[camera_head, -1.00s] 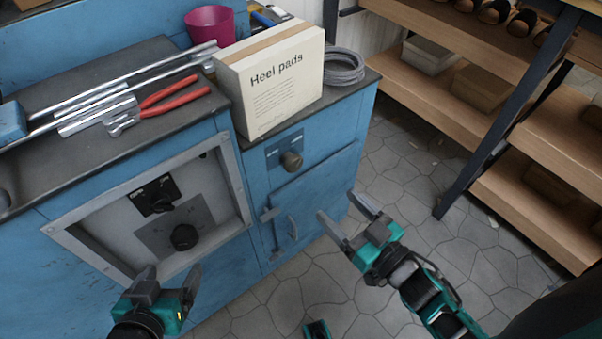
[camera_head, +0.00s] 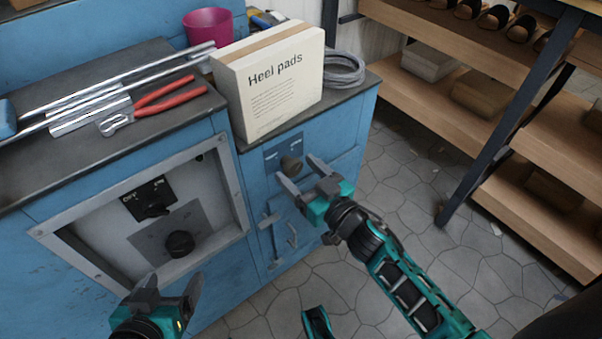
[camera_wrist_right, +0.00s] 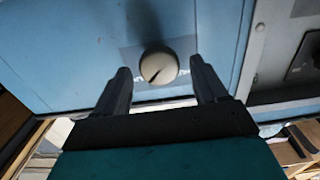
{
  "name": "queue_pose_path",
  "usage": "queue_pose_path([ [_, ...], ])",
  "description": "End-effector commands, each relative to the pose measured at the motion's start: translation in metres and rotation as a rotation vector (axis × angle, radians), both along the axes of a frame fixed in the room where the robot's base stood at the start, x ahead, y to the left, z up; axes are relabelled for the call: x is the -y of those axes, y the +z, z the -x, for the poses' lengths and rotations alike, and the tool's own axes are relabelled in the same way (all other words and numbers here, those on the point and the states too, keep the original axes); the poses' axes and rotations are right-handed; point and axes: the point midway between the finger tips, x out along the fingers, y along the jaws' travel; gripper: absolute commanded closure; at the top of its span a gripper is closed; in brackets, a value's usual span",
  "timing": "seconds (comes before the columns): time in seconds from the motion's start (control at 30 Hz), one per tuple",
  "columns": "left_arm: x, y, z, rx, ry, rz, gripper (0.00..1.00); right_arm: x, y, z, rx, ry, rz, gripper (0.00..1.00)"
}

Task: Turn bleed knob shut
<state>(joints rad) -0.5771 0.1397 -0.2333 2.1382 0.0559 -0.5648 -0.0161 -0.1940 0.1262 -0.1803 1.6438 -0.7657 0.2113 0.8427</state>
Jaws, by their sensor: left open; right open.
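A round grey-brown knob (camera_head: 291,164) sits on a small grey plate on the blue cabinet front, below the Heel pads box. My right gripper (camera_head: 298,170) is open in front of it. In the right wrist view the knob (camera_wrist_right: 158,66) appears between the fingertips, with clear space on both sides and a dark line across its face. The plate's lettering is too small to read. A black knob (camera_head: 179,244) and a black switch (camera_head: 154,208) sit in the recessed panel to the left. My left gripper (camera_head: 172,284) is open and empty below that panel.
The Heel pads box (camera_head: 270,80) stands at the counter's edge above the knob. A door latch (camera_head: 269,221) and handle (camera_head: 291,235) are below it. Metal bars and red-handled pliers (camera_head: 170,95) lie on the counter. Wooden shelves (camera_head: 460,95) stand at the right.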

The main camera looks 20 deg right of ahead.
Motion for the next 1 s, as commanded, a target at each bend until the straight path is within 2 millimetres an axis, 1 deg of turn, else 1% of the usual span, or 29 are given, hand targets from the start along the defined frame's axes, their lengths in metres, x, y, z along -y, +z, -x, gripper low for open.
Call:
queue_pose_path([
  [0.17,0.0,0.0001,-0.0002,0.0,0.0,0.0,0.19,-0.0001,0.0002,-0.0001,0.0,0.0,0.0,0.28],
  [0.2,0.0,0.0001,-0.0002,0.001,0.0,0.0,0.19,-0.0001,0.0002,-0.0001,0.0,0.0,0.0,0.3],
  [0.73,-0.0023,-0.0003,-0.0012,0.004,0.005,-0.002,0.19,0.0,0.0002,0.0002,0.001,0.0,0.0,0.81],
  [0.77,-0.0023,-0.0003,-0.0012,0.004,0.005,-0.002,0.19,0.0,0.0002,0.0002,0.001,0.0,0.0,0.82],
  [1.0,-0.0026,0.0005,-0.0013,0.004,0.005,-0.003,0.19,-0.0001,0.0004,0.0003,0.008,0.0,0.022,0.82],
])
